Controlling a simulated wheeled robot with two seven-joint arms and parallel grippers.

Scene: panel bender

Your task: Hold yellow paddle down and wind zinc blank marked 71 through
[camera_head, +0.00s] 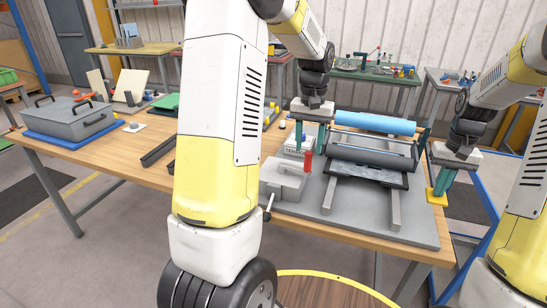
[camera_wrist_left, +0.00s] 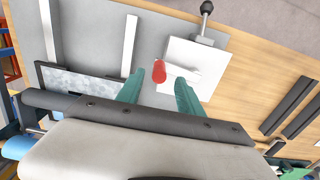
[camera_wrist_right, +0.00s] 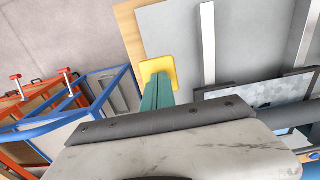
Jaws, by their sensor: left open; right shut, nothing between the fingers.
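The yellow paddle (camera_head: 437,197) is at the right edge of the grey machine base; it also shows in the right wrist view (camera_wrist_right: 157,68). My right gripper (camera_head: 442,186) is shut and empty, its fingertips at the paddle; whether they press it cannot be told. The red crank knob (camera_head: 308,161) stands left of the rollers and shows in the left wrist view (camera_wrist_left: 159,71). My left gripper (camera_head: 309,143) is open above it, with the knob between the fingers in the picture, not gripped. The zinc blank (camera_head: 368,174), a mottled dark-edged plate (camera_wrist_left: 85,83), lies before the rollers (camera_head: 370,150); its number is unreadable.
A blue roll (camera_head: 375,122) lies behind the rollers. Two grey rails (camera_head: 329,196) extend towards me across the base plate (camera_head: 360,222). A grey block with a lever (camera_head: 284,181) is at the front left. A grey case (camera_head: 68,117) stands far left on the wooden bench.

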